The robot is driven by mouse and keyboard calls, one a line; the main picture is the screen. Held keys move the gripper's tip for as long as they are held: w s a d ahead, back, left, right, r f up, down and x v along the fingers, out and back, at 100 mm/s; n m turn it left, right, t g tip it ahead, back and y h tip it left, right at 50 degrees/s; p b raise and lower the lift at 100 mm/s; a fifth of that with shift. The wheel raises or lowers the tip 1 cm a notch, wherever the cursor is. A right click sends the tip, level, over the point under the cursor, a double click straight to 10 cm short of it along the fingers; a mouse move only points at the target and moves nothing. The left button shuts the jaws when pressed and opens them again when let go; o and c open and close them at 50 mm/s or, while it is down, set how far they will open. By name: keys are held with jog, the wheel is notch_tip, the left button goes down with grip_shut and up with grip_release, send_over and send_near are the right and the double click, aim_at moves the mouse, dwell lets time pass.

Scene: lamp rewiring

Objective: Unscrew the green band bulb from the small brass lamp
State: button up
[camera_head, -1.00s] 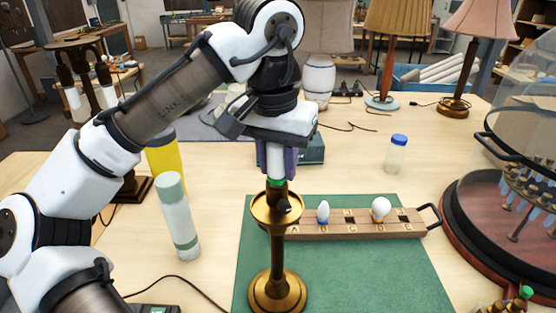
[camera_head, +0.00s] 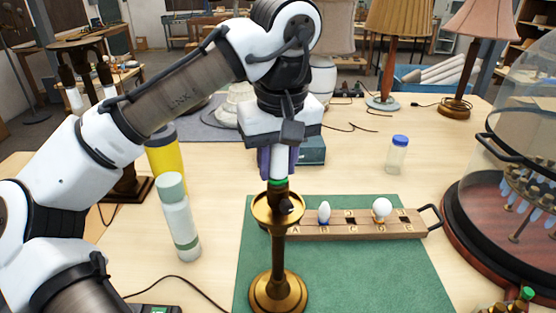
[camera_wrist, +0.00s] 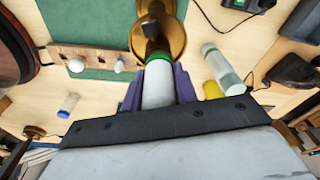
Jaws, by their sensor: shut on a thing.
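The small brass lamp (camera_head: 278,290) stands upright on the green mat (camera_head: 400,270). The white bulb with a green band (camera_head: 278,182) sits at the top of the lamp, in line with its socket. My gripper (camera_head: 278,165) points down over the lamp, its purple fingers closed around the bulb's white body. In the wrist view the bulb (camera_wrist: 158,85) lies between both fingers, and its green band meets the dark socket above the brass dish (camera_wrist: 158,35). I cannot tell how far its thread is in the socket.
A wooden bulb rack (camera_head: 350,230) with lettered places holds a small pale bulb (camera_head: 324,212) and a round white bulb (camera_head: 382,208). A white-green bottle (camera_head: 178,220) stands left of the lamp. A clear jar (camera_head: 396,155) stands behind the rack. A glass dome (camera_head: 520,130) is at right.

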jog(key=shift+n, duration=0.9)
jog(key=n, duration=0.3)
jog(key=shift+r, duration=2.55)
jog(key=shift+f, duration=0.1)
